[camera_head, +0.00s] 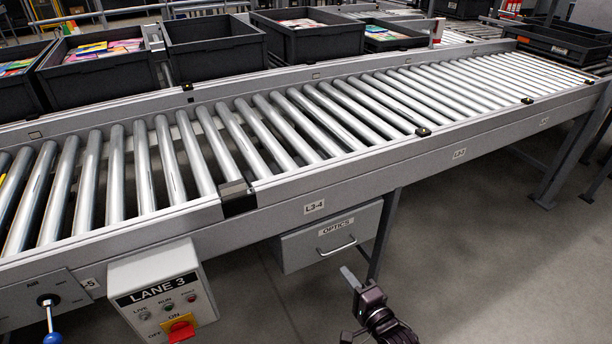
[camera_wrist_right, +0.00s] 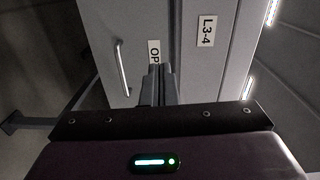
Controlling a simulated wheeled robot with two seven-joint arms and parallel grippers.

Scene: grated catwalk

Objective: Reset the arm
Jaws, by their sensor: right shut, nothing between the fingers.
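My right gripper (camera_head: 350,278) is in front of the conveyor, low and right of the middle in the head view. It is just below and to the right of the OPTICS drawer (camera_head: 329,238), apart from it as far as I can tell. In the right wrist view its two fingers (camera_wrist_right: 158,74) are together with nothing between them. They point at the drawer's front and cover part of its label there. The drawer looks shut, and its handle (camera_wrist_right: 122,68) is free of the gripper. My left gripper is not in view.
The roller conveyor (camera_head: 300,185) crosses the view, with dark bins (camera_head: 210,50) behind it. The LANE 3 control box (camera_head: 160,290) with a red switch (camera_head: 181,331) and a blue-knobbed lever (camera_head: 50,318) are at lower left. The floor (camera_head: 470,260) at right is clear.

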